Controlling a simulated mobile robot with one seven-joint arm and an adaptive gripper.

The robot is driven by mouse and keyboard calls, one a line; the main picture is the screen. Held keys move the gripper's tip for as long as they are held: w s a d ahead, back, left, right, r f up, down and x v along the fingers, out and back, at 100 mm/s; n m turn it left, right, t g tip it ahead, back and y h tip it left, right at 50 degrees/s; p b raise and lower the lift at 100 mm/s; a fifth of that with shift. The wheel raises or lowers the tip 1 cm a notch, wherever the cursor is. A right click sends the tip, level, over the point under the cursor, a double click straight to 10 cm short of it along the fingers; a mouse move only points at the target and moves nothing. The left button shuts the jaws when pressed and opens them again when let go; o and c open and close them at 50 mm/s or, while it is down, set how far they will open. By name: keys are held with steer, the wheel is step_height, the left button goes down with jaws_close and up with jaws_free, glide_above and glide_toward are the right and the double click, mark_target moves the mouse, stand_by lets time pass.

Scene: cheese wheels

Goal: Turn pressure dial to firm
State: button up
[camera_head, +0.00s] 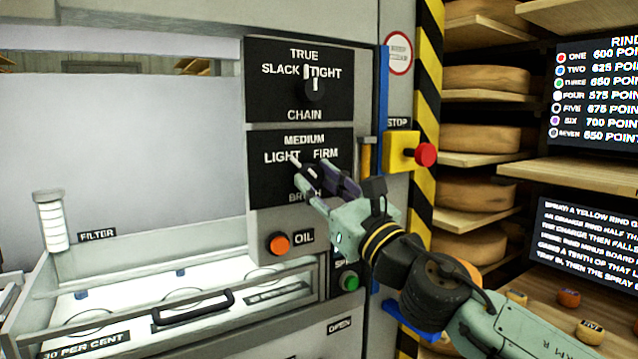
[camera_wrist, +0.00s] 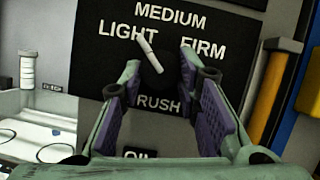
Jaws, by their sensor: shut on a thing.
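The pressure dial (camera_wrist: 158,76) is a black knob with a white pointer on a black panel marked LIGHT, MEDIUM and FIRM. In the wrist view its pointer leans up and left, toward LIGHT. In the head view the dial is mostly hidden behind my fingers, and its pointer tip shows near the LIGHT label. My gripper (camera_head: 320,176) reaches the panel from the lower right. In the wrist view my gripper (camera_wrist: 160,75) has a purple-padded finger on each side of the knob, shut on it.
A chain dial (camera_head: 314,88) sits just above, its pointer up. An orange OIL button (camera_head: 277,243) lies below, and a green button (camera_head: 348,281) lower right. A red stop button (camera_head: 425,155) on a yellow box and a blue vertical bar (camera_head: 383,100) stand close right.

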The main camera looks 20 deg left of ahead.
steer(key=shift+c, duration=0.9)
steer(key=shift+m, duration=0.3)
steer(key=m+t, duration=0.1)
steer(key=m, duration=0.1)
steer(key=m+h+b, duration=0.1)
steer(key=shift+s+a+m+t, duration=0.15)
steer(key=shift+m+t, duration=0.25)
steer(key=m+t+h, duration=0.1)
steer(key=m, duration=0.2)
steer(key=m+t+h, duration=0.1)
steer(key=m, duration=0.2)
steer(key=m+h, duration=0.2)
steer(key=m, duration=0.1)
steer(key=shift+s+a+r+t+p, duration=0.15)
steer(key=shift+s+t+p, duration=0.05)
steer(key=shift+t+p, duration=0.2)
steer(key=m+h, duration=0.1)
steer(key=m, duration=0.2)
steer(key=m+h+p, duration=0.1)
steer(key=m, duration=0.1)
steer(key=shift+s+a+r+m+h, duration=0.1)
steer(key=shift+r+m+h, duration=0.05)
steer(key=shift+m+h, duration=0.2)
steer(key=shift+r+m+g+h+p, duration=0.15)
steer(key=shift+m+h+p, duration=0.3)
steer(key=shift+m, duration=0.7)
steer(key=shift+f+m+g+h+p, duration=0.15)
steer(key=shift+m+h+p, duration=0.25)
steer(key=shift+m, duration=0.7)
steer(key=shift+r, duration=0.1)
